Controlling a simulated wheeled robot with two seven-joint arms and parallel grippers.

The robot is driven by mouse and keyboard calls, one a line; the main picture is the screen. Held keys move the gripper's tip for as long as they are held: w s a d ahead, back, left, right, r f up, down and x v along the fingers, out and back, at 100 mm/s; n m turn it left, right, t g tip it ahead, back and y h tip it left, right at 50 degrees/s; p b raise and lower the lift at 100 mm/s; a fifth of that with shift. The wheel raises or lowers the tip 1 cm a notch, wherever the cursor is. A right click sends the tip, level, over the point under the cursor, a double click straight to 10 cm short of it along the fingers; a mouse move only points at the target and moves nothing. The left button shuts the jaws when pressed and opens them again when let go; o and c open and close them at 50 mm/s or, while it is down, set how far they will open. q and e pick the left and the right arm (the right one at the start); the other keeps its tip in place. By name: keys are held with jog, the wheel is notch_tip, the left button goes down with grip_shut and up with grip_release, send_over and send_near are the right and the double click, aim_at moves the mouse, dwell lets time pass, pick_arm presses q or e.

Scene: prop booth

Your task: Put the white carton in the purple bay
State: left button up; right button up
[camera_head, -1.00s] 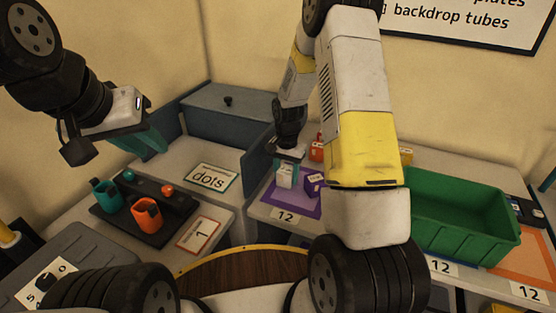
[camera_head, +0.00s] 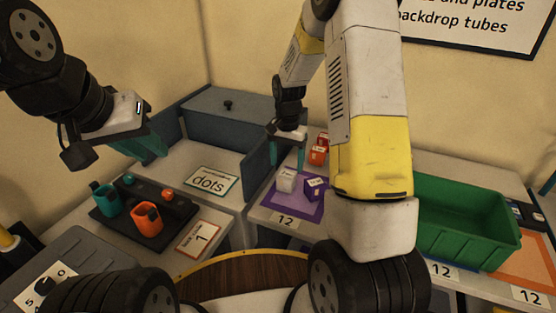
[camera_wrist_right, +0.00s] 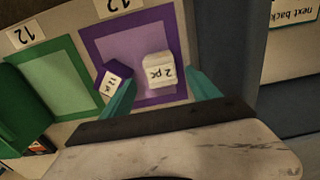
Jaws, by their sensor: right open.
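The white carton (camera_head: 287,179) stands inside the purple bay (camera_head: 284,206), on its lilac floor, beside a purple carton (camera_head: 314,188). In the right wrist view the white carton (camera_wrist_right: 158,71) with a "2 pk" label lies ahead of the fingertips, inside the purple frame (camera_wrist_right: 137,28). My right gripper (camera_head: 287,150) is open and empty, raised above and behind the white carton, not touching it. In the right wrist view its teal fingers (camera_wrist_right: 163,95) are spread wide. My left gripper (camera_head: 140,145) is raised over the left side, far from the cartons; its jaw gap is unclear.
A green crate (camera_head: 465,245) stands at right, next to an orange bay. Orange cartons (camera_head: 319,150) sit behind the purple bay. At left, a black tray (camera_head: 125,222) holds teal and orange items. A blue-grey divider (camera_head: 257,170) borders the purple bay's left side.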

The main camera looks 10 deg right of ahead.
aim_at(286, 175)
jog(key=s+r+n+t, duration=0.1)
jog(key=s+r, duration=0.2)
jog(key=r, duration=0.3)
jog(key=s+r+n+t+y, duration=0.1)
jog(key=s+r, duration=0.2)
jog(key=r, duration=0.4)
jog(key=s+r+n+t, duration=0.1)
jog(key=s+r, duration=0.2)
jog(key=r, duration=0.3)
jog(key=s+a+r+n+t, duration=0.1)
jog(key=s+r+n, duration=0.1)
jog(key=s, duration=0.5)
jog(key=s+a+r+n+t+y, duration=0.1)
jog(key=s+r, duration=0.3)
jog(key=s, duration=0.4)
jog(key=shift+n+t, duration=0.6)
jog(key=shift+n, duration=0.1)
jog(key=shift+r, duration=0.1)
